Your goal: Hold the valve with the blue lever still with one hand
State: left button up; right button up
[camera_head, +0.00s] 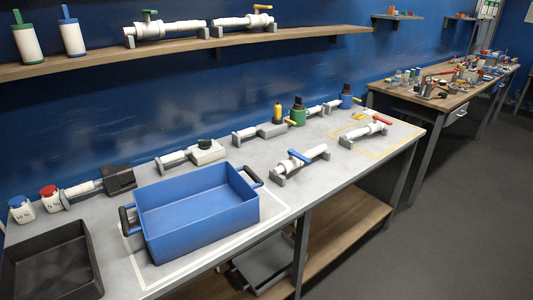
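The valve with the blue lever (301,165) lies on the grey tabletop right of the blue bin. It is a white pipe piece resting on two grey supports, with its blue lever (299,156) on top. A similar valve with a red lever (364,133) sits farther right, partly inside a yellow marked outline. Neither of my grippers shows in this view, and nothing touches the blue-lever valve.
A blue bin (200,238) with black handles stands left of the valve, and a black tray (92,262) is at the front left. Several fittings line the table's back, including a green one (298,115). A wooden shelf (180,50) hangs above. Bare tabletop lies around the valve.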

aim_at(291, 152)
jog(key=i+l+u, duration=0.25)
jog(key=l+u, duration=0.2)
jog(key=l, duration=0.15)
jog(key=i+l+u, duration=0.25)
jog(key=l+u, duration=0.25)
jog(key=l, duration=0.15)
